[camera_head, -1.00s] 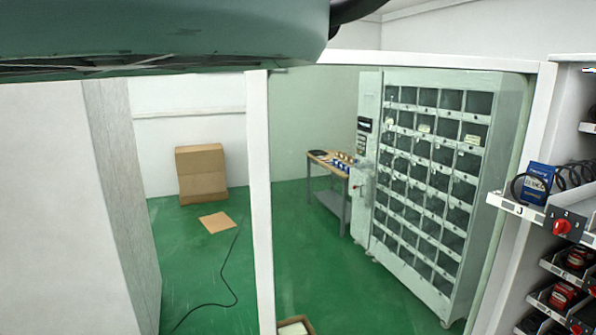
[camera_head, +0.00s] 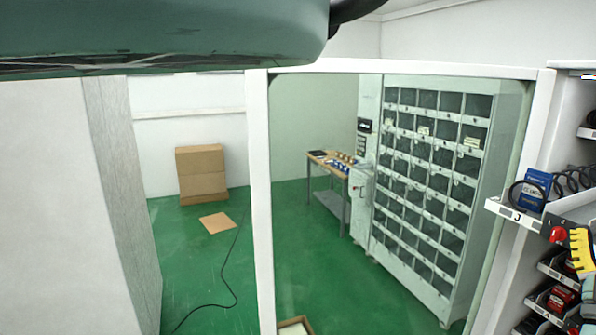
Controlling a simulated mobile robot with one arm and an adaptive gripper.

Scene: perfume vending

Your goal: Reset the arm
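A yellow ribbed part with a dark edge, which looks like a finger of my gripper (camera_head: 582,252), shows at the right edge, in front of the vending shelves. Only this part is in the picture, so whether it is open or shut, and whether it holds anything, cannot be told. A dark green-grey part of my own body covers the top left of the view. The open vending machine's tray (camera_head: 514,215) marked J holds a blue box (camera_head: 537,188) beside a black spiral coil (camera_head: 572,182).
Lower trays hold red boxes (camera_head: 562,298). A glass panel with a white frame (camera_head: 258,190) stands in front. Behind it are a locker cabinet (camera_head: 432,170), a small table (camera_head: 328,176) and a cardboard box (camera_head: 201,172). A cable (camera_head: 232,285) crosses the open green floor.

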